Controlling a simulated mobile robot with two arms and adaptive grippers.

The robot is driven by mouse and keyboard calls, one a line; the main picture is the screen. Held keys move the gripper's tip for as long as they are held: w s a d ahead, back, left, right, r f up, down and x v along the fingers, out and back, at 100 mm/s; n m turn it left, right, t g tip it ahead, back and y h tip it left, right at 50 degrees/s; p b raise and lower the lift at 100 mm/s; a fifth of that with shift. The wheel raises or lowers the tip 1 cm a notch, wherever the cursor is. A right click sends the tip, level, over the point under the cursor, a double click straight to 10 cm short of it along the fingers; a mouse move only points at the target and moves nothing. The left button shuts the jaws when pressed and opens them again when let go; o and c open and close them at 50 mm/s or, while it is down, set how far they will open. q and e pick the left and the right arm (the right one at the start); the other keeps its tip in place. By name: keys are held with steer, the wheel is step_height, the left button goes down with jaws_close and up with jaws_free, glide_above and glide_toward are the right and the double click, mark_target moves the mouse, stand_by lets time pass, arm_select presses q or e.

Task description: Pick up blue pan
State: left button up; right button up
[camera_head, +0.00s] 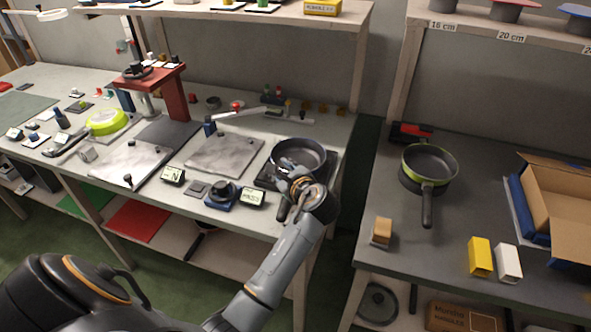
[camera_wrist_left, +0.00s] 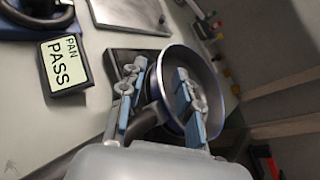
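The blue pan (camera_head: 312,150) sits on a dark square plate at the right end of the left bench. Its inside is dark and its outer rim is blue. It also shows in the wrist view (camera_wrist_left: 178,62), with its dark handle (camera_wrist_left: 147,118) toward me. My left gripper (camera_head: 290,172) is over the near side of the pan, hiding part of it and its handle. In the wrist view my left gripper (camera_wrist_left: 160,84) is open, its fingers on either side of the handle area; contact cannot be told. My right gripper is not in view.
A sign reading PAN PASS (camera_wrist_left: 66,65) stands left of the pan. A dark knob on a blue base (camera_head: 222,194) is nearby. A shelf (camera_head: 250,10) hangs behind. A green-rimmed pan (camera_head: 430,160) stands on the right bench, across a gap, near an open cardboard box (camera_head: 562,205).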

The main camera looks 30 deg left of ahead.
arm_select(q)
steer(key=x, duration=0.4)
steer(key=shift+w+a+f, duration=0.1)
steer(key=shift+w+f, duration=0.15)
steer(key=shift+f, duration=0.1)
jaws_close()
steer(key=shift+r, duration=0.1)
